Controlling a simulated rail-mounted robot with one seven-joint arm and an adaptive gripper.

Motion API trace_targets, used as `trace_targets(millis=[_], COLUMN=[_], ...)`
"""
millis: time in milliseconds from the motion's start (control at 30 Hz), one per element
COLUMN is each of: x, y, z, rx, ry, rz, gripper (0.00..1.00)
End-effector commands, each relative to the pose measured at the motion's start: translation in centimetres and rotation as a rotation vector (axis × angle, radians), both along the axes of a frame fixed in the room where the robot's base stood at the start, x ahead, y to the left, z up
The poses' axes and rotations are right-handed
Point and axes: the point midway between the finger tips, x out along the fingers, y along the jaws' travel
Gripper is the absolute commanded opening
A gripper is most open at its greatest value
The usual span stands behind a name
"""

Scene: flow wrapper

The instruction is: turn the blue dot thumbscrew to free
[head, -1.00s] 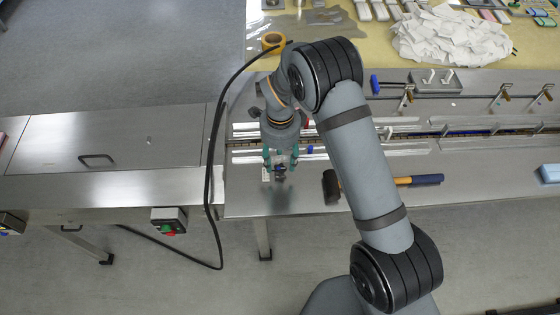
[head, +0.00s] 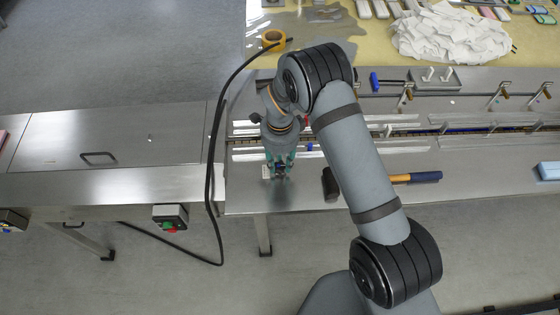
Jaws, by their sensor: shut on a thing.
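My gripper (head: 280,172) is at the near edge of the steel machine bed, left of the hammer. Its green-tipped fingers point down and are closed around a small dark blue part, the blue dot thumbscrew (head: 280,167). The fingers cover most of the thumbscrew, so its dot and its turned angle cannot be made out. A small pale label plate (head: 266,173) lies just left of the fingers.
A hammer (head: 415,178) with a dark head lies right of my gripper, partly behind my arm. Clear guide rails (head: 380,146) run behind. A black cable (head: 209,160) hangs to the left. Yellow tape (head: 272,40) and a white heap (head: 450,35) are at the back.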

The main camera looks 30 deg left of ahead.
Motion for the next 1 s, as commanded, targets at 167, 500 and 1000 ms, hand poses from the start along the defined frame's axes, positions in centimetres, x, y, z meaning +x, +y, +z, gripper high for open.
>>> trace_targets(millis=[167, 500, 1000], x=[0.0, 0.01, 0.04], y=[0.0, 0.01, 0.04], z=[0.01, 0.02, 0.33], rx=[0.0, 0.0, 0.001], ry=[0.0, 0.0, -0.001], rz=[0.0, 0.0, 0.0], gripper=[0.14, 0.38, 0.48])
